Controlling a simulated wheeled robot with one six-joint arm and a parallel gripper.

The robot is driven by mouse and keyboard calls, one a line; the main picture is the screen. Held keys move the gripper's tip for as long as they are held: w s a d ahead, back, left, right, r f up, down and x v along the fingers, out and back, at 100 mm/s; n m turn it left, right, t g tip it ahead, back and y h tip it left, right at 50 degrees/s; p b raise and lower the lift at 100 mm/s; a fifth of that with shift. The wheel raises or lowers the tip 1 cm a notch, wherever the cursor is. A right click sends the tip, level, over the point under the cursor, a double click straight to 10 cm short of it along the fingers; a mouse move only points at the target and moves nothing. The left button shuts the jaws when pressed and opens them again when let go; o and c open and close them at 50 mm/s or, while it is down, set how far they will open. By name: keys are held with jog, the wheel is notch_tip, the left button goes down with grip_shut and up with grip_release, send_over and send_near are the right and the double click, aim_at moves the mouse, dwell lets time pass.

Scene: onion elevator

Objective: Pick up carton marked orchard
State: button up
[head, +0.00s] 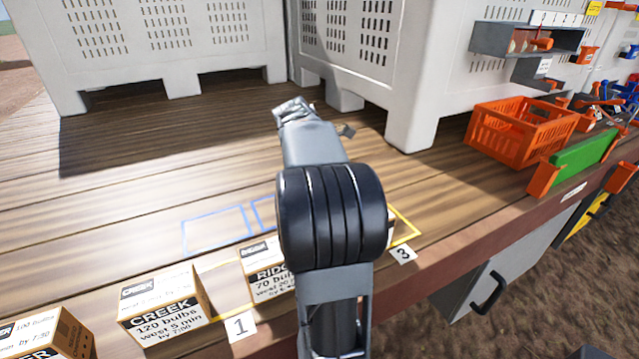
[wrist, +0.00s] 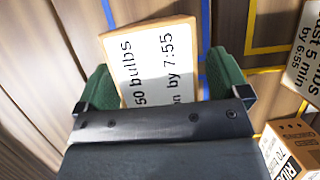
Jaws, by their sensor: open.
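In the wrist view a carton (wrist: 152,62) with a white label lies between the two green pads of my gripper (wrist: 162,85). The label reads "50 bulbs" and "by 7:55"; the rest is hidden behind the gripper body, and no name shows. My gripper is open, with one pad on each side of the carton; I cannot tell if either pad touches it. In the head view my arm hides this carton. The word orchard is not readable in either view.
The Creek carton (head: 165,308) and the partly hidden Ridge carton (head: 262,270) stand near the deck's front edge. Another carton (head: 45,335) is at bottom left. Blue outlines (head: 215,231) mark the planks. White bins (head: 150,50) stand behind; an orange crate (head: 520,130) is at right.

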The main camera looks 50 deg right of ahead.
dwell(0.4)
jog(key=c, duration=1.3)
